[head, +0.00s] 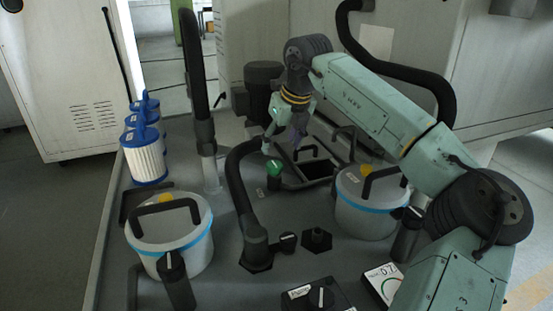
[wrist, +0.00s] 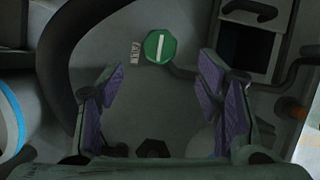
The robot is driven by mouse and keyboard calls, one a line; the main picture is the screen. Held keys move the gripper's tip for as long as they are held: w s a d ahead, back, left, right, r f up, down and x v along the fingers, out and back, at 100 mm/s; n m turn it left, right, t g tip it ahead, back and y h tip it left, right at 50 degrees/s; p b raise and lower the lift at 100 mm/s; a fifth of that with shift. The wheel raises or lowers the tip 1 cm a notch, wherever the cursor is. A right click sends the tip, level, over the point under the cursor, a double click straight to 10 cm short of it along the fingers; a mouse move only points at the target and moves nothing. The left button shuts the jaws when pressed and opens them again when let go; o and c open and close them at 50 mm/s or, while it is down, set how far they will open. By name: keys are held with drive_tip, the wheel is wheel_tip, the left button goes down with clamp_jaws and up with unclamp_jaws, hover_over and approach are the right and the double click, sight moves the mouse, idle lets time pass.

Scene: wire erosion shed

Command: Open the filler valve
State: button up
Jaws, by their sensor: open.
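A green octagonal valve knob (wrist: 160,47) with a white bar across its top shows in the wrist view; the bar runs nearly upright in the picture. A small label (wrist: 136,53) beside it is too blurred to read. In the head view the green knob (head: 274,169) stands on a short dark stem on the grey deck. My gripper (head: 284,140) is open and empty just above and behind the knob. In the wrist view its purple-padded fingers (wrist: 162,76) are spread wide, and the knob lies beyond the fingertips, between their lines, apart from both.
A rectangular opening (head: 316,166) lies right of the knob. Black hoses (head: 236,180) curve up on the left. Lidded canisters (head: 172,240) with blue bands stand on both sides, and white filters (head: 143,155) at the left. A black rotary switch (head: 318,296) is at the front.

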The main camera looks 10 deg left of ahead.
sight(274, 164)
drive_tip(key=x, duration=0.8)
drive_tip(key=shift+f, duration=0.1)
drive_tip(key=c, duration=1.2)
drive_tip(key=shift+o, duration=0.2)
